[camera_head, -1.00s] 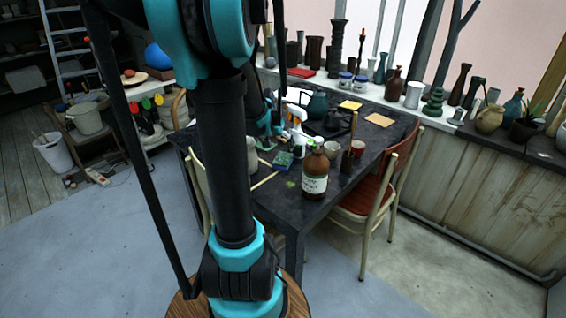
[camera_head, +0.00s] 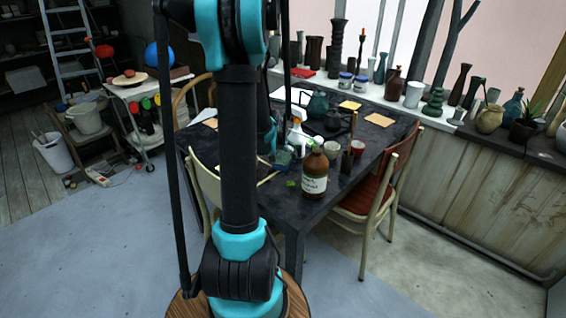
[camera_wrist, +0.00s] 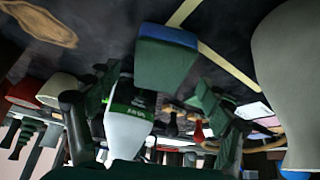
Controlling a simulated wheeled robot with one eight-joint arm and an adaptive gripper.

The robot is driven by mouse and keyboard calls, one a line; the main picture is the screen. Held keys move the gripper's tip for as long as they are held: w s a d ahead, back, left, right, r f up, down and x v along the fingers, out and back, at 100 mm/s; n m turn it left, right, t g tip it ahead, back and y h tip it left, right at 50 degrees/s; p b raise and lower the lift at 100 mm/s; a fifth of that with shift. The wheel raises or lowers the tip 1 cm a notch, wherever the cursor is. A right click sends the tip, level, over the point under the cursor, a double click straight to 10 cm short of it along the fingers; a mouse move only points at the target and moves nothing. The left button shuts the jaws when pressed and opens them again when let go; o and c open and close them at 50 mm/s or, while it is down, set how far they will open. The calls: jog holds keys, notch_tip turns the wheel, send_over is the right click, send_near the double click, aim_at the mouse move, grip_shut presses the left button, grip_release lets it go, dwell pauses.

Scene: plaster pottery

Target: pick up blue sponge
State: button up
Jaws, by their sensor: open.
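The blue sponge (camera_wrist: 165,62) has a blue side and a green side and lies on the dark table. In the wrist view it is in the upper middle, beyond and between my fingertips. In the head view it shows as a small blue-green patch (camera_head: 284,158), partly hidden beside my arm. My gripper (camera_wrist: 158,90) is open, with its dark fingers apart to the left and right. I see no contact with the sponge.
A white spray bottle (camera_wrist: 128,122) shows between my fingers in the wrist view. A large pale vessel (camera_wrist: 290,80) is close on the right. A brown labelled bottle (camera_head: 315,174) stands near the table's front edge. Chairs flank the dark table (camera_head: 290,213).

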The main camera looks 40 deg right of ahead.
aim_at(282, 159)
jog(key=shift+x, duration=1)
jog(key=shift+c, duration=0.3)
jog(key=c, duration=0.8)
jog(key=shift+r, duration=0.1)
notch_tip(282, 159, up, 20)
